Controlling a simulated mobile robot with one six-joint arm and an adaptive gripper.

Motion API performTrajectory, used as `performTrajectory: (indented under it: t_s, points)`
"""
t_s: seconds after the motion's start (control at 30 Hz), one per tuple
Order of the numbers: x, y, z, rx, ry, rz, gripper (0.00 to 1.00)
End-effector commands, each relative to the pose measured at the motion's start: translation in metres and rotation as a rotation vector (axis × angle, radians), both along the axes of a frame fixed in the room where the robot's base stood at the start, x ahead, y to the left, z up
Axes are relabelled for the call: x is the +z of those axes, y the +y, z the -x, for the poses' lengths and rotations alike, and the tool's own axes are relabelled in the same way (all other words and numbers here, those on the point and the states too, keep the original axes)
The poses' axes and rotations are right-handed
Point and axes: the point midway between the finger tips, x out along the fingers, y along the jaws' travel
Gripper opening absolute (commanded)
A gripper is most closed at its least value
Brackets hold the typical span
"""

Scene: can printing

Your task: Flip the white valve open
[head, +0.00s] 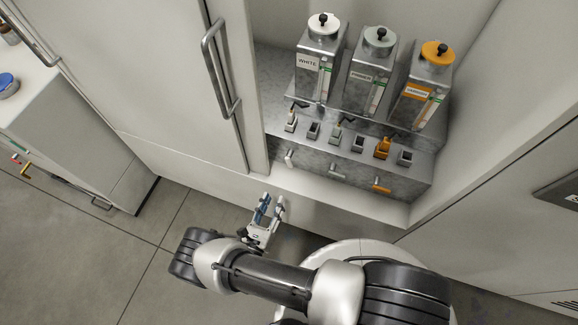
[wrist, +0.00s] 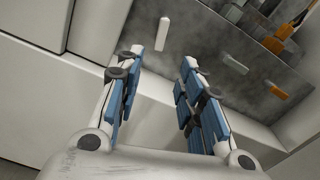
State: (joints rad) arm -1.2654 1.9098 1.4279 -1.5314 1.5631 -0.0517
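The tank labelled WHITE (head: 308,70) stands leftmost of three on a grey stepped dispenser. Below it, a small white handle (head: 289,158) hangs roughly upright on the dispenser's front face. It also shows in the wrist view (wrist: 163,33) beyond the fingertips. A white outlet fitting (head: 291,124) with a dark lever sits on the ledge above. My gripper (head: 272,203) is in front of and below the front face, apart from the handle. In the wrist view my gripper (wrist: 163,62) has its two blue-padded fingers apart with nothing between them.
A grey-white handle (head: 338,170) and an orange handle (head: 381,187) lie to the right on the same face. A tall cabinet with a metal pull bar (head: 220,68) closes the left side. A pale shelf edge (head: 340,199) runs below the dispenser. Floor is clear at left.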

Motion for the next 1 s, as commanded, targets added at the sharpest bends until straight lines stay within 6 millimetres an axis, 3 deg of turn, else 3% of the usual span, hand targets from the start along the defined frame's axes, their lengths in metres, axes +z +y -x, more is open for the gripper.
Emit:
performTrajectory:
  t_s: [0.4, 0.6, 0.8, 1.0]
  points:
    - [-0.001, -0.035, -0.087, -0.01, -0.001, -0.001, 0.35]
    - [-0.001, -0.045, -0.12, -0.007, 0.0, -0.002, 0.35]
    - [0.0, -0.05, -0.136, -0.004, 0.0, -0.001, 0.35]
    - [0.0, -0.051, -0.139, -0.002, 0.0, 0.0, 0.35]
